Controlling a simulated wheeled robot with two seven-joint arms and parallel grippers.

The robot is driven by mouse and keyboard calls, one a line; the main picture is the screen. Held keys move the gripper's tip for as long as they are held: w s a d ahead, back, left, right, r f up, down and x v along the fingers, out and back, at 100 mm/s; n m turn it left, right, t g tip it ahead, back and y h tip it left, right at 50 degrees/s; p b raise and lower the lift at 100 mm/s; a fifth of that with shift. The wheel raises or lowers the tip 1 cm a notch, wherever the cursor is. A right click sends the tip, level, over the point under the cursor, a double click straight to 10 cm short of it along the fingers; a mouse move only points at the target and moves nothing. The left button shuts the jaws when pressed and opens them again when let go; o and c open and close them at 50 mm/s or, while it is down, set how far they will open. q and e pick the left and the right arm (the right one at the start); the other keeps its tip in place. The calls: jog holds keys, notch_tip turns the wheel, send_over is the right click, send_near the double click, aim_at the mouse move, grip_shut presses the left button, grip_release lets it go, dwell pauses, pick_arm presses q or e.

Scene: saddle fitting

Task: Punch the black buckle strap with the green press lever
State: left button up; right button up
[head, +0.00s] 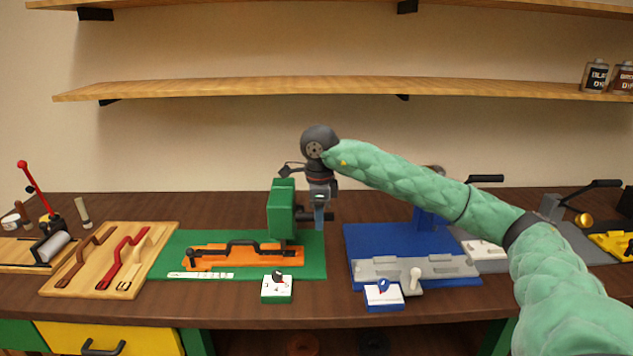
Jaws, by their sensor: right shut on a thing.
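The green press (281,212) stands on a green base plate (312,262) left of the picture's middle. A black strap (245,245) lies in the orange holder (205,260) on that plate, its right end by the press. My right gripper (319,222) points down at the right side of the press and is shut on a dark bar there, seemingly the press lever. The gripper hides most of the lever. My left gripper is out of view.
A wooden board (60,283) with brown, red and cream straps lies to the left. A white-topped green box (276,289) sits before the press. A blue station (380,240) with a grey fixture stands to the right. Wooden shelves (250,90) run behind, above the bench.

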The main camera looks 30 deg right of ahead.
jog(key=shift+r, duration=0.2)
jog(key=shift+w+d+r, duration=0.15)
jog(key=shift+w+r, duration=0.1)
jog(key=shift+r, duration=0.2)
jog(key=shift+w+d+r, duration=0.1)
jog(key=shift+w+r, duration=0.1)
jog(key=shift+r, duration=0.25)
jog(key=shift+r+p, duration=0.1)
jog(key=shift+p, duration=0.2)
jog(key=shift+w+d+r+p, duration=0.3)
jog(key=shift+w+d+r, duration=0.25)
jog(key=shift+w+r, duration=0.35)
jog(key=shift+w+d+r+p, duration=0.25)
jog(key=shift+w+d+r, duration=0.3)
jog(key=shift+w+r, duration=0.25)
jog(key=o, duration=0.4)
jog(key=shift+w+d+r, duration=0.3)
jog(key=shift+w, duration=0.05)
jog(key=shift+c, duration=0.2)
jog(key=shift+r, duration=0.1)
jog(key=shift+c, duration=0.2)
